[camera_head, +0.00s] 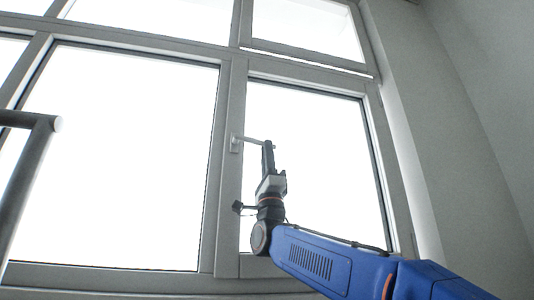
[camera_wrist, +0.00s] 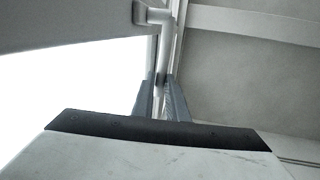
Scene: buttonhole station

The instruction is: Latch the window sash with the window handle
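The window handle (camera_head: 252,141) is a pale lever on a small upright plate on the middle frame post. Its lever points right, nearly level, in the head view. The window sash (camera_head: 374,150) is the right-hand grey-framed pane; it looks roughly flush with its frame, though I cannot tell exactly. My gripper (camera_head: 268,146) is at the free end of the lever. In the wrist view, the handle (camera_wrist: 155,18) runs down from its bent neck to between my two grey fingers (camera_wrist: 161,90). The fingers sit close on either side of the lever and look shut on it. The lever's end is partly hidden.
A large fixed-looking pane (camera_head: 120,150) is left of the post, with smaller panes above. A grey rail (camera_head: 25,175) stands at the left edge. A plain wall (camera_head: 480,130) is on the right.

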